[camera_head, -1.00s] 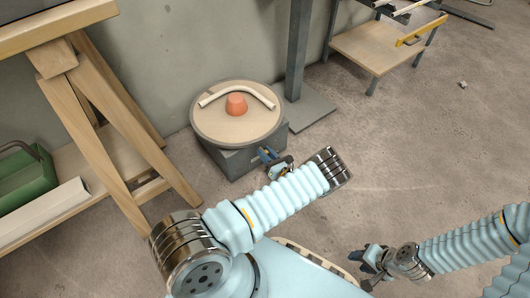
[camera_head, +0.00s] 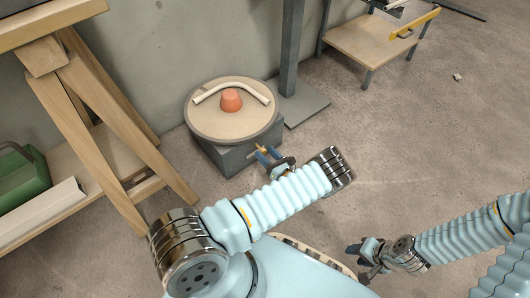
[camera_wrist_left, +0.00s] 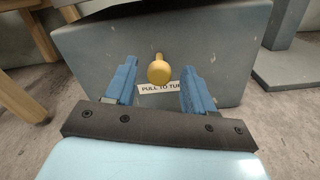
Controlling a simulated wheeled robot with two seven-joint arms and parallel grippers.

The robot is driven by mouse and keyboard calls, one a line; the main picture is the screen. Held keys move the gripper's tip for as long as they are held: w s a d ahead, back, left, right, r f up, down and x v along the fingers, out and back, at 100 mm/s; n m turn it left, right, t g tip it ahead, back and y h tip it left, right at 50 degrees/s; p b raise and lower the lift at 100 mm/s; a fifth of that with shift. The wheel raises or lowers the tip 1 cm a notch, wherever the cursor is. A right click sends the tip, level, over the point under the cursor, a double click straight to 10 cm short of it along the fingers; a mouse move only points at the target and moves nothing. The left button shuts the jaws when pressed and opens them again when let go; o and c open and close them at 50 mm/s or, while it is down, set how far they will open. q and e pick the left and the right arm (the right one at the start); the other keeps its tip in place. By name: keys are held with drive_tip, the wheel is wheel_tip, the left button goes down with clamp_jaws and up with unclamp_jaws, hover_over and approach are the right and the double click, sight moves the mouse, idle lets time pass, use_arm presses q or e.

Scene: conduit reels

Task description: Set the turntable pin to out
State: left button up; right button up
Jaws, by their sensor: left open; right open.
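The turntable (camera_head: 208,126) is a round wooden disc with a rim on a grey box base (camera_head: 232,158). In the left wrist view, the yellow turntable pin (camera_wrist_left: 159,69) sticks out of the front of the grey base (camera_wrist_left: 215,40), above a label (camera_wrist_left: 160,88) partly reading "PULL TO TU". My left gripper (camera_wrist_left: 158,85) is open, its blue fingers on either side of the pin; I cannot tell whether they touch it. In the head view my left gripper (camera_head: 268,158) is at the base's front. My right gripper (camera_head: 360,260) is open and empty at the lower right.
An orange cone-like piece (camera_head: 231,100) and a bent pale conduit (camera_head: 240,86) lie on the turntable. A wooden trestle (camera_head: 110,130) stands at left, a grey post (camera_head: 291,50) behind, a low wooden table (camera_head: 365,48) at back right. The floor at right is mostly clear.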

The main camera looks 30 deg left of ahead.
use_arm(q)
drive_tip(key=v, duration=1.2)
drive_tip(key=shift+d, duration=0.2)
drive_tip(key=shift+s, duration=0.1)
